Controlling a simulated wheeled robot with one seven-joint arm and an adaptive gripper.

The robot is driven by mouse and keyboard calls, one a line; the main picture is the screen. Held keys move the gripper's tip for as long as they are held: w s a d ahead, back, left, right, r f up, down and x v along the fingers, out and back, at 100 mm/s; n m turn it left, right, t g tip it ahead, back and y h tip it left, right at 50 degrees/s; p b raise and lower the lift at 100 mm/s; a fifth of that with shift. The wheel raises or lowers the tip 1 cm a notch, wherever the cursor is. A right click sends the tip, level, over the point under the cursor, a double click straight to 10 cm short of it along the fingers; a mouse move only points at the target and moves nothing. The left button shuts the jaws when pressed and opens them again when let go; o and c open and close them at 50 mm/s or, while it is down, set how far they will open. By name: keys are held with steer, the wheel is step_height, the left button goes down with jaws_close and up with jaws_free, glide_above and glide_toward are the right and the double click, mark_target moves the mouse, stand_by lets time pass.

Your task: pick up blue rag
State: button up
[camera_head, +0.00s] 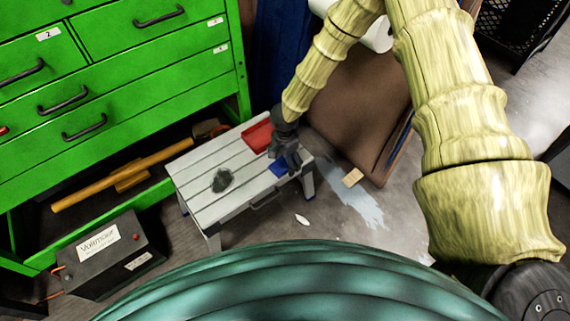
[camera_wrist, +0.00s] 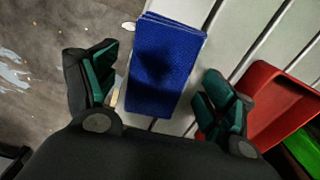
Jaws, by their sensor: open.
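The blue rag (camera_wrist: 163,66) lies folded into a rectangle on the slatted grey bench (camera_head: 213,153). In the head view the rag (camera_head: 279,167) shows near the bench's right end, partly hidden by my gripper (camera_head: 284,150). In the wrist view my gripper (camera_wrist: 155,95) is open, with one green-padded finger on each side of the rag. The rag lies between the fingers in that picture and its far end reaches beyond them. I cannot tell whether the fingertips touch the bench.
A red tray (camera_head: 258,136) stands on the bench close beside my gripper; it also shows in the wrist view (camera_wrist: 272,105). A dark crumpled lump (camera_head: 222,180) lies on the bench to the left. A green drawer cabinet (camera_head: 110,80) stands behind. A brown panel (camera_head: 362,110) leans at the right.

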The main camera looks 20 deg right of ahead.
mark_target(285, 161)
steer(key=shift+c, duration=0.5)
steer(key=c, duration=0.9)
steer(key=shift+c, duration=0.2)
step_height(285, 161, up, 10)
steer(key=p, duration=0.2)
